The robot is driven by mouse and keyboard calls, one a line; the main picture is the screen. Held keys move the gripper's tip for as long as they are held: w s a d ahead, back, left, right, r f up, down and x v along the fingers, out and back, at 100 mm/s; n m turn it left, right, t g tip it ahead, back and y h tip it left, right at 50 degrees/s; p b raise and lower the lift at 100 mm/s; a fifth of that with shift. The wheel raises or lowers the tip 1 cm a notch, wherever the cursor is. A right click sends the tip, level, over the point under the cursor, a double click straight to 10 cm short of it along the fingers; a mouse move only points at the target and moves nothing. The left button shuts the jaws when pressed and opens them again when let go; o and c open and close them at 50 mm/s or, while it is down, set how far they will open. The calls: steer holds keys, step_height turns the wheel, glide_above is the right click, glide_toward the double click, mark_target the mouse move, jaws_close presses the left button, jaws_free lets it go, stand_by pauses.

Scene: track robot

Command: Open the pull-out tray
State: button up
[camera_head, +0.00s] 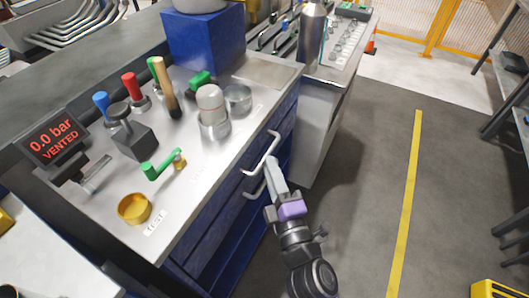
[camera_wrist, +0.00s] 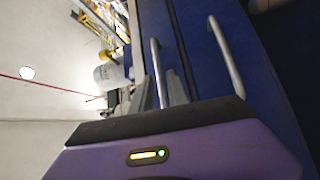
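A blue cabinet front (camera_head: 222,205) under the metal worktop carries an upper pale bar handle (camera_head: 262,153) and a lower one (camera_head: 254,188). The front behind both handles looks flush, with no tray pulled out. My gripper (camera_head: 272,165), with a purple body, is at the upper handle. In the wrist view, the upper handle (camera_wrist: 156,65) lies between my two grey fingers (camera_wrist: 162,90), which stand apart with some gap visible. Contact with the bar cannot be told. The lower handle (camera_wrist: 227,57) is to the right there, outside the fingers.
The worktop (camera_head: 205,170) holds a gauge display (camera_head: 53,141) reading 0.0 bar VENTED, a green-handled valve (camera_head: 160,165), a brass cup (camera_head: 134,208), a grey cylinder (camera_head: 212,110) and coloured-handled tools. The floor right of the cabinet is clear, with a yellow line (camera_head: 405,200).

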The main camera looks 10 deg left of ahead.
mark_target(266, 154)
steer(key=shift+p+x, duration=0.3)
steer(key=shift+x, duration=1.9)
jaws_close()
